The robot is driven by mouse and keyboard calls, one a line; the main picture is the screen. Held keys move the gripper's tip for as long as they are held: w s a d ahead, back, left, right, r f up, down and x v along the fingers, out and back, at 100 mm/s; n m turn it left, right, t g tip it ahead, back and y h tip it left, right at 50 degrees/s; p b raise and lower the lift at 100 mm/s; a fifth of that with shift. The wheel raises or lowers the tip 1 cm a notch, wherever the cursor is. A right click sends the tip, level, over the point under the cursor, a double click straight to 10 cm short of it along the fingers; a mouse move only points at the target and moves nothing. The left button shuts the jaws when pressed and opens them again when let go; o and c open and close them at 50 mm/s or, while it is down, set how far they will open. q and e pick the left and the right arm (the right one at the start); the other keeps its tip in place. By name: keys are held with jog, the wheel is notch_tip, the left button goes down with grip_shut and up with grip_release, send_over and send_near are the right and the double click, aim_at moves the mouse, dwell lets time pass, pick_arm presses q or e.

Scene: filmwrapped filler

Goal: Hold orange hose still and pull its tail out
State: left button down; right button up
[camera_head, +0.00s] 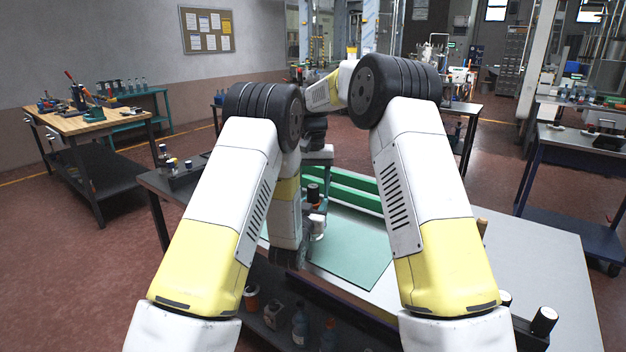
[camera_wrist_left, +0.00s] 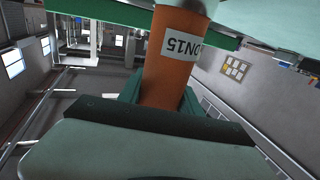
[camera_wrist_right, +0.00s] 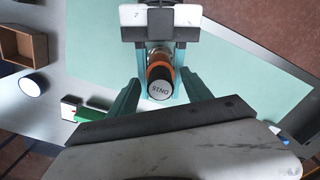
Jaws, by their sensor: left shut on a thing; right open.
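The orange hose (camera_wrist_left: 168,72) carries a white DN15 label in the left wrist view. My left gripper (camera_wrist_left: 160,98) is shut around it. In the right wrist view the hose (camera_wrist_right: 160,82) shows end-on, with a white DN15 end face, a dark collar and an orange band. The left gripper (camera_wrist_right: 160,55) holds it from the far side. My right gripper (camera_wrist_right: 161,77) is open, its teal fingers on either side of the hose end. In the head view my right gripper (camera_head: 316,178) points down over the table; the left fingers are mostly hidden behind my forearm.
A pale green mat (camera_head: 355,250) lies on the grey table (camera_head: 545,265), with a green rail (camera_head: 352,188) behind it. A brown open box (camera_wrist_right: 22,46), a round white-topped item (camera_wrist_right: 32,85) and a small green block (camera_wrist_right: 85,112) lie left. Bottles (camera_head: 299,325) stand below.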

jog(key=shift+f, duration=0.15)
grip_shut()
dwell(0.4)
